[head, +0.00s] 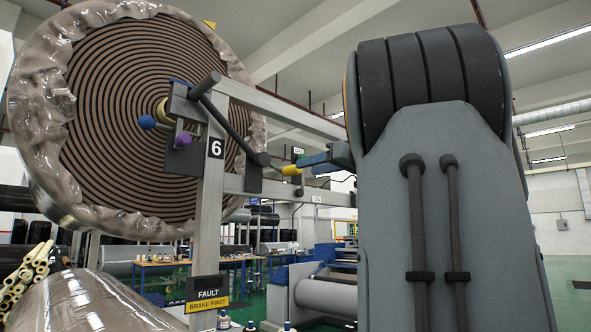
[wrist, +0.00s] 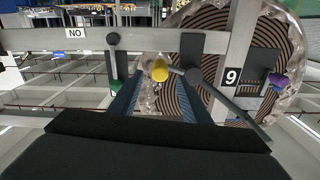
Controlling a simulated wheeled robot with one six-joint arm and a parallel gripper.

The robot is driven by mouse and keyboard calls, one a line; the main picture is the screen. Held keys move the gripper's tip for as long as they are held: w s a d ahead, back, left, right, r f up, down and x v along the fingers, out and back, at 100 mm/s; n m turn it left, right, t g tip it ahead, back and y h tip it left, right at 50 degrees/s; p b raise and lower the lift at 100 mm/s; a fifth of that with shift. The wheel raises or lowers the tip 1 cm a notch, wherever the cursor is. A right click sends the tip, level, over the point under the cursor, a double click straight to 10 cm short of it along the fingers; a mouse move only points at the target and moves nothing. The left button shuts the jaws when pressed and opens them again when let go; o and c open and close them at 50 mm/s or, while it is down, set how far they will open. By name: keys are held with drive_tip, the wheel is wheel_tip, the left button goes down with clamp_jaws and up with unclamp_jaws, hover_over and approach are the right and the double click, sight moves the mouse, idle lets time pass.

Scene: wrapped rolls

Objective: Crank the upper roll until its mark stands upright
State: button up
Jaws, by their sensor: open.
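The upper roll (head: 130,95), a big brown and dark spiral in crumpled clear wrap, fills the upper left of the head view. It shows behind the frame in the wrist view (wrist: 215,85). The crank arm (head: 228,122) slants from the roll's hub down right to a yellow handle (head: 291,170). In the wrist view the yellow handle (wrist: 160,71) appears between my blue fingers. My gripper (head: 312,162) is open at the handle; contact cannot be told. I cannot make out the roll's mark for sure.
A metal post (head: 210,200) carries a 6 plate and a "FAULT, BRAKE FIRST" sign (head: 207,293). Blue (head: 147,122) and purple (head: 182,142) knobs sit by the hub. A green-tipped lever (wrist: 117,86) hangs beside my finger. A lower wrapped roll (head: 95,304) lies below.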

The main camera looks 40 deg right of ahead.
sight(294, 171)
drive_tip(key=w+p, duration=0.1)
drive_tip(key=w, duration=0.1)
drive_tip(key=w+p, duration=0.1)
drive_tip(key=w, duration=0.2)
drive_tip(key=w+p, duration=0.1)
drive_tip(key=w, duration=0.1)
drive_tip(key=shift+w+a, duration=0.3)
clamp_jaws()
